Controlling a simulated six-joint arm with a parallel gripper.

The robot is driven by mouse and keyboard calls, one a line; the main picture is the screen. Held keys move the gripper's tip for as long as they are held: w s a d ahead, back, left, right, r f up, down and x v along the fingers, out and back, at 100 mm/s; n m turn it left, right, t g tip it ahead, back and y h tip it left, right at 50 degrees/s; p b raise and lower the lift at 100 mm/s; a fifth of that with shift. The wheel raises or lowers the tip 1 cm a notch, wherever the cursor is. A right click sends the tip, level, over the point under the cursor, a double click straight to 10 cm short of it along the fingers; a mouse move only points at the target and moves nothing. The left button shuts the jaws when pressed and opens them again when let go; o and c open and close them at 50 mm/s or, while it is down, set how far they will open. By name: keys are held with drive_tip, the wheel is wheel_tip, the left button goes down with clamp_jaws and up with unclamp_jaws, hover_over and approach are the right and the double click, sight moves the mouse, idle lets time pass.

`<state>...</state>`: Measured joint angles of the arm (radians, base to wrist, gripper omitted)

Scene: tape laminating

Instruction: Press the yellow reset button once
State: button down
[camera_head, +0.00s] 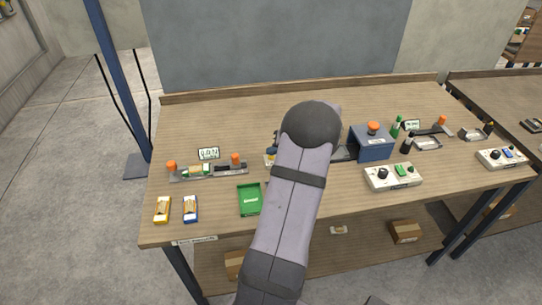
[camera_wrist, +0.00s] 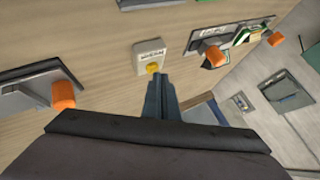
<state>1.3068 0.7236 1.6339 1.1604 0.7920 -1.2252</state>
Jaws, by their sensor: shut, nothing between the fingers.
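The yellow button (camera_wrist: 152,67) sits on the end of a small pale box (camera_wrist: 149,55) with a dark printed label, near the middle of the wrist view. My gripper (camera_wrist: 160,77) is shut and empty, its fingertips right beside the button in that view. I cannot tell whether they touch it or whether the button is pushed down. In the head view a small part of the pale box (camera_head: 269,160) shows at the left of my arm; my arm hides the rest of it and the fingertips.
A fixture with orange knobs (camera_head: 207,172) stands left, behind a green tray (camera_head: 249,200), a yellow pack (camera_head: 162,209) and a blue pack (camera_head: 190,209). Right are a blue box with an orange knob (camera_head: 374,144) and a white control box (camera_head: 393,178). The tabletop's back left is clear.

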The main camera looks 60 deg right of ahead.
drive_tip(key=shift+r, duration=0.55)
drive_tip(key=shift+r, duration=0.1)
wheel_tip(320, 180, up, 5)
drive_tip(key=shift+f+p, duration=0.1)
drive_tip(key=shift+p, duration=1)
